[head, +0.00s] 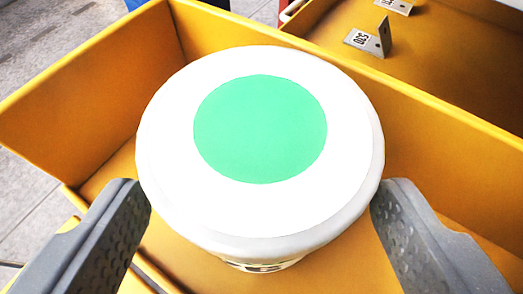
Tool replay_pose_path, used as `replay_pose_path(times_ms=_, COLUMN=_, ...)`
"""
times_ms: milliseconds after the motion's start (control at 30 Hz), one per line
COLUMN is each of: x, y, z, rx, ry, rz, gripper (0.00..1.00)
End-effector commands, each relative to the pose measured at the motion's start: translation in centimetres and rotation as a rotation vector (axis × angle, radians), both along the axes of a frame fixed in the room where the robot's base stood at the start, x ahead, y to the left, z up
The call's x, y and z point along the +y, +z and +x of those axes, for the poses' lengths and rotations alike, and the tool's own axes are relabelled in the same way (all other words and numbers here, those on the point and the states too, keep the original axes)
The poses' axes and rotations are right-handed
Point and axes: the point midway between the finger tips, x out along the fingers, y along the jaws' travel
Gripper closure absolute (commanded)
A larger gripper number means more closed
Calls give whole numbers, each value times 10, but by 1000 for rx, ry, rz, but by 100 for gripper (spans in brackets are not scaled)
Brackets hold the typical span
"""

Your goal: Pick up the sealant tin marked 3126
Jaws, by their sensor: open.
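A round white tin (345,170) with a green disc on its lid stands in a yellow bin, seen from above in the head view. No number shows on it from here, so I cannot tell whether it is marked 3126. My gripper (262,205) is open, with one grey finger at the lower left of the tin and the other at the lower right. The fingertips appear close to the rim on both sides. I cannot tell whether they touch it. The tin's lower side is mostly hidden under the lid.
The yellow bin's walls (75,95) rise around the tin at left and back. Behind the right wall is another yellow tray (450,75) with small tags, one of which (367,40) reads like 530. Grey paved floor shows at left.

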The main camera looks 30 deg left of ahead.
Motion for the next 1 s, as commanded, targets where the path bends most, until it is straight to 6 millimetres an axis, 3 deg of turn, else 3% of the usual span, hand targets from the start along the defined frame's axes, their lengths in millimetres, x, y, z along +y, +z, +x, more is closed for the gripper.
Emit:
replay_pose_path(times_ms=333, x=17, y=-17, z=27, rx=2, ry=1, rz=-1, gripper=26)
replay_pose_path(times_ms=667, x=19, y=-20, z=31, rx=0, ry=0, rz=1, gripper=26)
replay_pose_path(times_ms=833, x=19, y=-20, z=31, rx=1, ry=0, rz=-1, gripper=68)
replay_pose_path(times_ms=1000, x=19, y=-20, z=32, rx=0, ry=0, rz=0, gripper=68)
